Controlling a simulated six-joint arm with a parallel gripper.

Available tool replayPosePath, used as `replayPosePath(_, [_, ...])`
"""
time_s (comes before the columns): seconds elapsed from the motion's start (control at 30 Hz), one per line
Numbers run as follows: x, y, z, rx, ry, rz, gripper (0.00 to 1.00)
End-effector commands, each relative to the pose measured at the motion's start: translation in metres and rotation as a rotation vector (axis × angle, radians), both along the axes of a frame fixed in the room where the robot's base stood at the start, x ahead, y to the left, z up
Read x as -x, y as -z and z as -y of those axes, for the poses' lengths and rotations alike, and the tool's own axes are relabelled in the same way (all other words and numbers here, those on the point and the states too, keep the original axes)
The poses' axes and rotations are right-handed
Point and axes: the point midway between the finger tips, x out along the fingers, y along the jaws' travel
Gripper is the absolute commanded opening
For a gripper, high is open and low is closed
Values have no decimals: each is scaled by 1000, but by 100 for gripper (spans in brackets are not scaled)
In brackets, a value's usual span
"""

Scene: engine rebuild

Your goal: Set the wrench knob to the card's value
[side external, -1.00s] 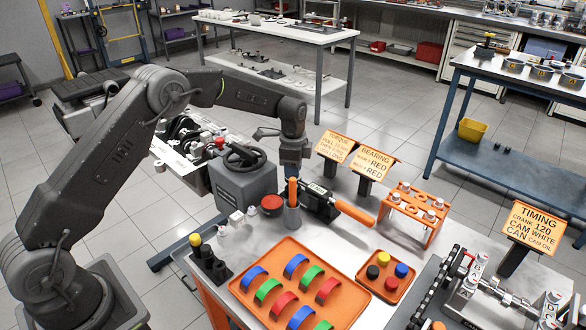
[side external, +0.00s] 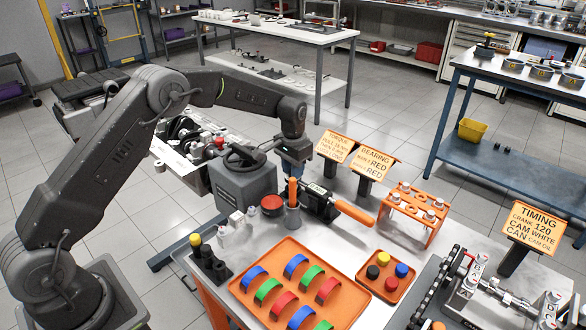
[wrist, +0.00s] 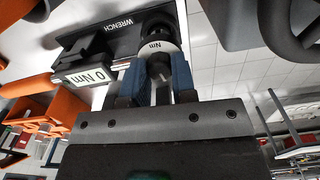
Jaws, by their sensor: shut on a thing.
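The wrench (side external: 318,197) sits in a black holder on the bench, its orange handle (side external: 354,212) pointing to the lower right. My gripper (side external: 292,172) is at its far end; in the wrist view my gripper's (wrist: 160,72) blue fingers are closed on the wrench knob (wrist: 158,46), which has a white ring marked Nm. The knob is hidden in the side view. The readout (wrist: 88,77) says 0 Nm. The torque card (side external: 336,146) stands behind on a post; its heading reads as TORQUE, but its value is too small to read surely.
A grey machine with a handwheel (side external: 243,158) stands close left of my gripper. A red button (side external: 272,203) and an upright orange-handled tool (side external: 292,190) are in front. The bearing card (side external: 372,164) and orange rack (side external: 412,213) are to the right. An orange tray (side external: 262,318) holds coloured shells.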

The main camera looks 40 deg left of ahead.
Motion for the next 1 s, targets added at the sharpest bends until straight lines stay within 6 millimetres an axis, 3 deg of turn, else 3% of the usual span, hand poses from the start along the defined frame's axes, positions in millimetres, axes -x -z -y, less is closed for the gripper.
replayPosePath(0.6, [0, 0, 0, 0, -570, 2, 1])
replayPosePath(1.0, [0, 0, 0, 0, -807, 2, 1])
